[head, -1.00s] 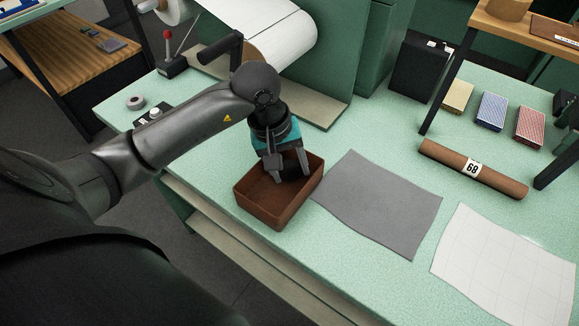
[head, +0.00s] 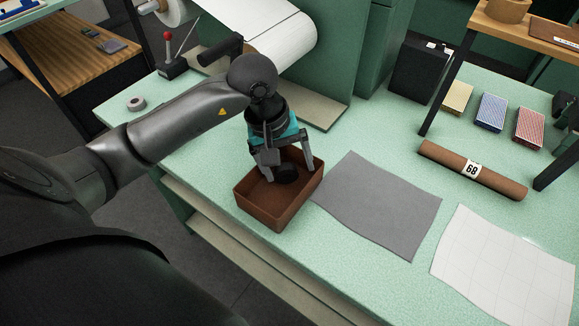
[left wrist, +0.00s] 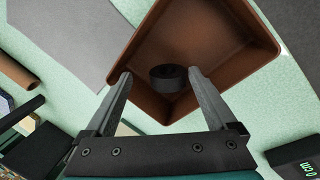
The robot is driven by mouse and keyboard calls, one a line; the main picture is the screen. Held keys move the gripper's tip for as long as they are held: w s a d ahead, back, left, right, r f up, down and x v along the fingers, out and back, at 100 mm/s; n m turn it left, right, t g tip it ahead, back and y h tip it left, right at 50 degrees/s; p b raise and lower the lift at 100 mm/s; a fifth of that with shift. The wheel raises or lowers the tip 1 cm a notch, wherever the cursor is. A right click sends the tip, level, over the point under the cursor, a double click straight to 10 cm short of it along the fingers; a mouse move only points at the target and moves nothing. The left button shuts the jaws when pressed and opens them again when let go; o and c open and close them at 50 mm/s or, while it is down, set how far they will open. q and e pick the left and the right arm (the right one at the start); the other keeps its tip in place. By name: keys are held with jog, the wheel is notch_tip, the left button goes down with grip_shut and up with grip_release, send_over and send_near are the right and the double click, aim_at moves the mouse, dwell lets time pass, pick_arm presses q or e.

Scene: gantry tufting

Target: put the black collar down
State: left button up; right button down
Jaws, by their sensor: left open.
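The black collar (head: 287,174) lies in the brown tray (head: 264,217), toward its back corner. In the left wrist view the collar (left wrist: 168,77) shows as a short dark ring with a hole, inside the tray (left wrist: 245,72). My left gripper (head: 287,172) points down over the tray with its jaws spread wide. In the left wrist view its two fingers (left wrist: 160,78) stand apart on either side of the collar, with gaps between them and it. My right gripper is not in view.
A grey sheet (head: 380,205) lies just right of the tray. Further right are a white gridded sheet (head: 505,265) and a brown roll labelled 68 (head: 450,165). A grey tape ring (head: 136,104) lies at the left bench edge. A green machine with white paper (head: 285,40) stands behind.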

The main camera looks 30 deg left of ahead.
aim_at(277, 174)
pick_arm(q)
jog(key=v, duration=1)
jog(key=shift+r+p, duration=0.25)
jog(key=shift+p, duration=0.15)
